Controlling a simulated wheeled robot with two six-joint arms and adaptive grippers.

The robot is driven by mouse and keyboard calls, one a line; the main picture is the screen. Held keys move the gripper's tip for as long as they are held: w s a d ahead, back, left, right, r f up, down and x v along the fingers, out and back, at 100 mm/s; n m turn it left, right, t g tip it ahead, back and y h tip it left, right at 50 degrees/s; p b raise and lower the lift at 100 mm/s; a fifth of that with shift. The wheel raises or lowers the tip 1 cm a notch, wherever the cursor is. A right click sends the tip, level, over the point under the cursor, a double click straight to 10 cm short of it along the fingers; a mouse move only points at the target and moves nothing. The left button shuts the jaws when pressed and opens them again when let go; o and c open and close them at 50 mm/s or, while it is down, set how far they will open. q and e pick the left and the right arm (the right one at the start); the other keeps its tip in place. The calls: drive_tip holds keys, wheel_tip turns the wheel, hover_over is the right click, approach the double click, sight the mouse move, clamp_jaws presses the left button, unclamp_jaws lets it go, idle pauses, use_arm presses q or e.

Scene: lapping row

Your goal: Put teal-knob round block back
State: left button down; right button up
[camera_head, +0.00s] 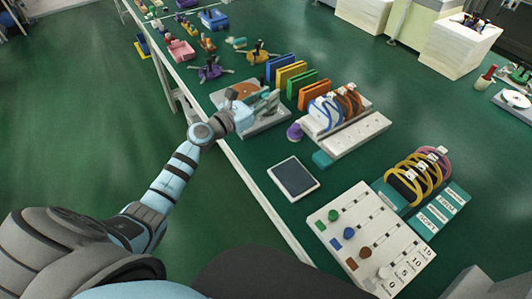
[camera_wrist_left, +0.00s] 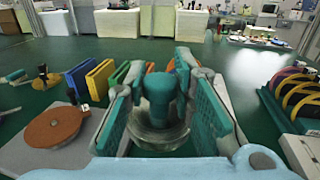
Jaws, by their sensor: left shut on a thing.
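My left gripper (camera_head: 243,112) reaches over the table's near edge, by a grey base plate (camera_head: 268,122) with a brown disc (camera_head: 243,90) on it. In the left wrist view its fingers (camera_wrist_left: 160,75) are shut on the teal-knob round block, with the teal knob (camera_wrist_left: 160,95) between them. The block's round grey body (camera_wrist_left: 157,132) shows below the knob and appears upright. The brown disc (camera_wrist_left: 55,128) lies left of the gripper in the wrist view, apart from the block. Whether the block touches anything beneath is hidden. My right gripper is not in view.
Blue, yellow, green and orange upright holders (camera_head: 290,74) stand beyond the plate. A white rack (camera_head: 350,135) with looped cables and a purple knob (camera_head: 295,131) are to the right. A dark tablet (camera_head: 293,178) and a slider panel (camera_head: 345,268) lie nearer.

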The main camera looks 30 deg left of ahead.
use_arm(q)
wheel_tip(320, 180, down, 19)
drive_tip(key=b, duration=1.2)
drive_tip(key=shift+s+f+b, duration=0.1)
drive_tip(key=shift+f+b, duration=0.1)
drive_tip(key=shift+b, duration=0.1)
drive_tip(key=c, duration=1.4)
unclamp_jaws()
drive_tip(key=shift+o, duration=0.2)
drive_tip(key=shift+r, duration=0.1)
drive_tip(key=shift+r+p, duration=0.2)
drive_tip(key=shift+p, duration=0.1)
drive_tip(key=b+v, duration=0.1)
drive_tip(key=v, duration=1.1)
drive_tip(key=shift+a+f, duration=0.1)
